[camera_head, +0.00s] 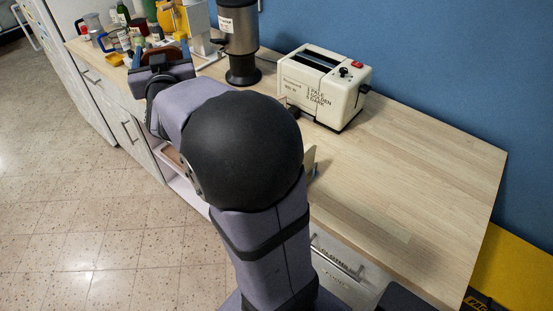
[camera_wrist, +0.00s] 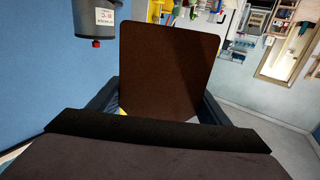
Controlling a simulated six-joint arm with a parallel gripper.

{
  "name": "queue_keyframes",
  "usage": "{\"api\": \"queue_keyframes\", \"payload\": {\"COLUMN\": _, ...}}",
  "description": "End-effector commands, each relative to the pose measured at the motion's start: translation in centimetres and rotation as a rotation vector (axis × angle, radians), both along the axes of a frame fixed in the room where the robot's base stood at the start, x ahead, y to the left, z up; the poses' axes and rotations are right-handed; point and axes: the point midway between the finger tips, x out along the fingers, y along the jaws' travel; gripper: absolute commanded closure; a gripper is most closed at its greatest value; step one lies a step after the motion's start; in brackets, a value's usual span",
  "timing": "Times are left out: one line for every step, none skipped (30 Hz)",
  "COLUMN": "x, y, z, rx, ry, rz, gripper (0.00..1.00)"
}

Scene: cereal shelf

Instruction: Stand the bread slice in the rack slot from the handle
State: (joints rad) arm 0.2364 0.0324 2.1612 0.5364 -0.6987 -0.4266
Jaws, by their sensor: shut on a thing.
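The bread slice (camera_wrist: 168,70) is a dark brown square with rounded corners. It stands up in front of the wrist camera, between the dark blue fingers of my gripper (camera_wrist: 158,105), which is shut on it. In the head view my gripper (camera_head: 161,58) is at the back left, above the counter, with the brown slice (camera_head: 161,55) showing between its fingers. I cannot make out a rack with slots for certain; a pale upright piece (camera_head: 309,160) shows beside my arm, mostly hidden.
A cream toaster (camera_head: 325,85) stands against the blue wall, right of a steel urn (camera_head: 240,42). Bottles, a glass jug (camera_head: 94,29) and other items crowd the counter's far left end. The wooden counter (camera_head: 420,160) is clear at the right.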

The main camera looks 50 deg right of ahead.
Motion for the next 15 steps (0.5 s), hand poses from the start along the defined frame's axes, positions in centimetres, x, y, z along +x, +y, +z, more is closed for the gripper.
{"api": "queue_keyframes", "payload": {"x": -0.4, "y": -0.8, "z": 0.6, "rx": 0.003, "ry": -0.003, "rz": -0.042, "gripper": 0.54}}
{"api": "queue_keyframes", "payload": {"x": -0.6, "y": -1.3, "z": 0.9, "rx": 0.004, "ry": -0.002, "rz": -0.067, "gripper": 0.54}}
{"api": "queue_keyframes", "payload": {"x": -1.0, "y": -2.1, "z": 1.3, "rx": 0.003, "ry": -0.004, "rz": -0.108, "gripper": 0.54}}
{"api": "queue_keyframes", "payload": {"x": -1.4, "y": -2.7, "z": 1.6, "rx": 0.002, "ry": -0.005, "rz": -0.139, "gripper": 0.54}}
{"api": "queue_keyframes", "payload": {"x": -1.7, "y": -3.3, "z": 1.9, "rx": 0.002, "ry": -0.002, "rz": -0.168, "gripper": 0.54}}
{"api": "queue_keyframes", "payload": {"x": -2.3, "y": -4.2, "z": 2.3, "rx": 0.002, "ry": -0.003, "rz": -0.216, "gripper": 0.54}}
{"api": "queue_keyframes", "payload": {"x": -2.8, "y": -5.0, "z": 2.5, "rx": 0.002, "ry": -0.003, "rz": -0.254, "gripper": 0.54}}
{"api": "queue_keyframes", "payload": {"x": -3.3, "y": -5.6, "z": 2.7, "rx": 0.004, "ry": -0.001, "rz": -0.290, "gripper": 0.54}}
{"api": "queue_keyframes", "payload": {"x": -4.2, "y": -6.9, "z": 3.1, "rx": 0.002, "ry": -0.003, "rz": -0.354, "gripper": 0.54}}
{"api": "queue_keyframes", "payload": {"x": -4.9, "y": -7.7, "z": 3.2, "rx": 0.004, "ry": -0.001, "rz": -0.401, "gripper": 0.54}}
{"api": "queue_keyframes", "payload": {"x": -5.9, "y": -8.9, "z": 3.3, "rx": 0.003, "ry": -0.001, "rz": -0.462, "gripper": 0.54}}
{"api": "queue_keyframes", "payload": {"x": -7.3, "y": -10.3, "z": 3.2, "rx": 0.003, "ry": 0.002, "rz": -0.545, "gripper": 0.54}}
{"api": "queue_keyframes", "payload": {"x": -8.4, "y": -11.4, "z": 3.1, "rx": 0.003, "ry": 0.003, "rz": -0.608, "gripper": 0.54}}
{"api": "queue_keyframes", "payload": {"x": -9.5, "y": -12.3, "z": 2.7, "rx": 0.002, "ry": 0.007, "rz": -0.668, "gripper": 0.54}}
{"api": "queue_keyframes", "payload": {"x": -11.1, "y": -13.5, "z": 2.1, "rx": 0.002, "ry": 0.008, "rz": -0.748, "gripper": 0.54}}
